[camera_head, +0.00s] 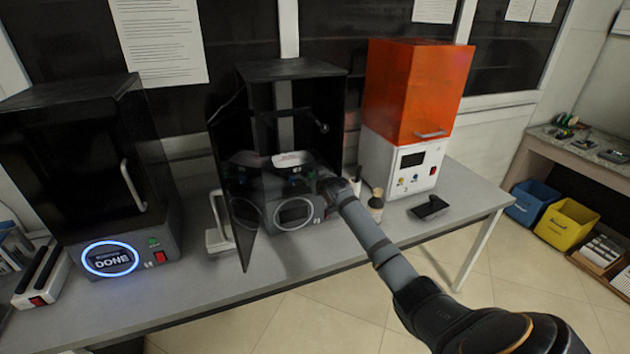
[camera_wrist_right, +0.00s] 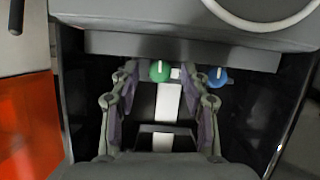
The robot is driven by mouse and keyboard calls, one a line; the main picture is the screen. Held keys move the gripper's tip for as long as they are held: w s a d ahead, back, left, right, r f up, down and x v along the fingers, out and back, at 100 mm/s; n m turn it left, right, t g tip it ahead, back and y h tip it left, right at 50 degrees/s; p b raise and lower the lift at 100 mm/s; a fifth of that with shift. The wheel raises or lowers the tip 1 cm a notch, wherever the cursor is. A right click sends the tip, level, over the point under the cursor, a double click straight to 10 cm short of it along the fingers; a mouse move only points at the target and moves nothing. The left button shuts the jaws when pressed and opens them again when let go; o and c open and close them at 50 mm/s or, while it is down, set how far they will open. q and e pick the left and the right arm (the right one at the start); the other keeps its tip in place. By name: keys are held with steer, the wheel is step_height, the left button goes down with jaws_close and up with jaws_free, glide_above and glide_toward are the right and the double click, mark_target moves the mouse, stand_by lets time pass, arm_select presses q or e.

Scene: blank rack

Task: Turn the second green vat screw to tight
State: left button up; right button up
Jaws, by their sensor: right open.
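A green vat screw (camera_wrist_right: 160,71) with a pale mark line shows in the right wrist view, at the front of the middle printer's chamber. A blue knob (camera_wrist_right: 217,77), also with a pale mark, is to its right in that view. My right gripper (camera_wrist_right: 164,82) is open; its fingertips are on either side of the green screw, and I cannot tell whether they touch it. In the head view my right arm reaches into the open middle printer (camera_head: 292,68), and its gripper is too small and dark to make out clearly. My left gripper is not in view.
The printer's dark, see-through door (camera_head: 236,185) stands open on the left. An orange-hooded printer (camera_head: 415,90) is at the right, with a bottle (camera_head: 376,203) and a dark tray (camera_head: 429,208) before it. Another printer (camera_head: 100,165) at the left reads DONE. The front table strip is clear.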

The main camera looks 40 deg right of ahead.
steer(key=v, duration=1.2)
steer(key=shift+w, duration=0.1)
